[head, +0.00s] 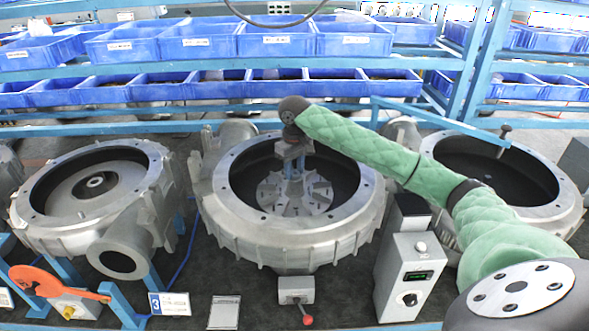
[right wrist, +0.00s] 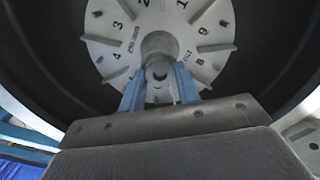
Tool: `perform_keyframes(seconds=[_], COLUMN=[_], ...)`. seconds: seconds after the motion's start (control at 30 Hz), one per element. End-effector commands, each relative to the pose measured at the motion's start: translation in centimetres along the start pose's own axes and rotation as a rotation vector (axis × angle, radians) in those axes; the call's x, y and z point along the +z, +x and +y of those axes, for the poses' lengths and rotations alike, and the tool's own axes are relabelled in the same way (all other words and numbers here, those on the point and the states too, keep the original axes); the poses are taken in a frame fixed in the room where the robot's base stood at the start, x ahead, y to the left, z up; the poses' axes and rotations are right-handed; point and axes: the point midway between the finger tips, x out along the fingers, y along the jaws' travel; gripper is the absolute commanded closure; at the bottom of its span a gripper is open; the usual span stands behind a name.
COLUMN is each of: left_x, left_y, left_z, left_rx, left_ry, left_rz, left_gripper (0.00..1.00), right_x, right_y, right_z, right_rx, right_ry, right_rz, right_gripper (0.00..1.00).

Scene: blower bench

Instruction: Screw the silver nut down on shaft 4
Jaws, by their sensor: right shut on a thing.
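My right gripper (head: 293,176) reaches down into the middle blower housing (head: 225,219), over the hub of a grey bladed wheel (head: 268,196). In the right wrist view its two blue fingers (right wrist: 160,88) stand on either side of a small silver piece (right wrist: 159,73) at the wheel's centre, which looks like the silver nut on the shaft. The gripper is shut on it. The numbered wheel face (right wrist: 120,55) lies behind the fingers. The nut's thread and how deep it sits are hidden. My left gripper is not in view.
Other housings stand at left (head: 55,226) and right (head: 555,213). A grey control box (head: 408,275) and a number 3 sign (head: 169,304) stand in front. An orange lever (head: 50,283) is at lower left. Blue bins (head: 205,47) fill the shelves behind.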

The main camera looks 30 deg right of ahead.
Motion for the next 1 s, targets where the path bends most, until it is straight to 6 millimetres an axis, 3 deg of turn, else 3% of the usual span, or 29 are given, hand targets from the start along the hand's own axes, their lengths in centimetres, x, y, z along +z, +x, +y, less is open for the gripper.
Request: perform_keyframes(seconds=[0.17, 1.0], left_x=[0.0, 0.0], left_y=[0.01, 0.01], left_z=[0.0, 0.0], left_rx=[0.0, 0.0], left_ry=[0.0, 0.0], left_rz=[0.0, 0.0], left_gripper=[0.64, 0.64], right_x=[0.01, -0.01], right_y=[0.11, 0.13], right_z=[-0.06, -0.09], right_rx=[-0.001, 0.0], right_ry=[0.094, 1.018], right_rz=[-0.001, -0.004], right_gripper=[1.0, 1.0])
